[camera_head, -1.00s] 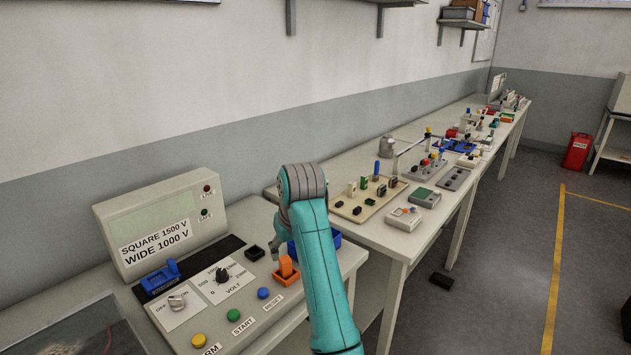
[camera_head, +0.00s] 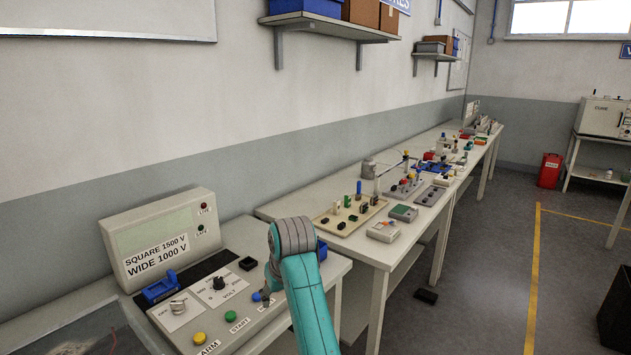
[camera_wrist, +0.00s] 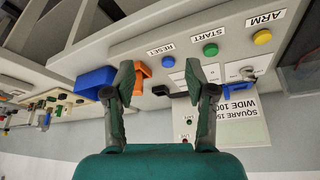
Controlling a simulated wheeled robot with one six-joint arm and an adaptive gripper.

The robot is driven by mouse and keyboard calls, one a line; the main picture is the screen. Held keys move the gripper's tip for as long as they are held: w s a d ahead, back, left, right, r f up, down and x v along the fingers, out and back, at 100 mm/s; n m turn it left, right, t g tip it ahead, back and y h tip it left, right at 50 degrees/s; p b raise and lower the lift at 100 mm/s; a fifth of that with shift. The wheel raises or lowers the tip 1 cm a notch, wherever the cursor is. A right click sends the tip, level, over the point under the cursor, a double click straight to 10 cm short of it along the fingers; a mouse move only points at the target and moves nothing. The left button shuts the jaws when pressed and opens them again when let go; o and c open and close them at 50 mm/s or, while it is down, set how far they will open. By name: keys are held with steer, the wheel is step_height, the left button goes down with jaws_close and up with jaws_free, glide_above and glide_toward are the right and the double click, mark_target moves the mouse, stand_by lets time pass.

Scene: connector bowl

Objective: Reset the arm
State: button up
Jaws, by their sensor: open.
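My arm is teal with a grey joint and reaches over the right end of the test panel in the head view. My gripper (camera_wrist: 160,85) shows in the wrist view with its two dark green fingers apart and nothing between them. In the head view the arm mostly hides it. The panel (camera_head: 190,338) carries a yellow ARM button (camera_head: 200,339), a green START button (camera_head: 230,316) and a blue RESET button (camera_head: 257,296). An orange part (camera_wrist: 142,72) and a blue bowl (camera_wrist: 96,80) are near the left finger in the wrist view.
A display box (camera_head: 160,240) reads SQUARE 1500 V and WIDE 1000 V. A tan connector board (camera_head: 350,222) and several devices stand on the farther bench (camera_head: 385,250). A red bin (camera_head: 549,170) stands on the floor.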

steer(key=s+d+f+t, duration=0.1)
steer(key=d+f, duration=0.1)
steer(key=f, duration=0.4)
steer(key=s+d+f, duration=0.2)
steer(key=f, duration=0.5)
steer(key=s+d+f+m+t, duration=0.1)
steer(key=s+d+f+t, duration=0.1)
steer(key=s+d+f, duration=0.65)
steer(key=s+d+f+m+t, duration=0.2)
steer(key=s+d+f, duration=0.3)
steer(key=s+f, duration=0.55)
steer(key=s+d+r+m+t+h, duration=0.1)
steer(key=s+d+r+t, duration=0.15)
steer(key=s, duration=0.85)
steer(key=s+d+r+t, duration=0.1)
steer(key=s+d, duration=0.3)
steer(key=s, duration=0.6)
steer(key=s+d+r+m+t+h, duration=0.1)
steer(key=s+d+r+t, duration=0.1)
steer(key=s+r, duration=1.3)
steer(key=shift+s+d+m, duration=0.3)
steer(key=shift+d, duration=0.2)
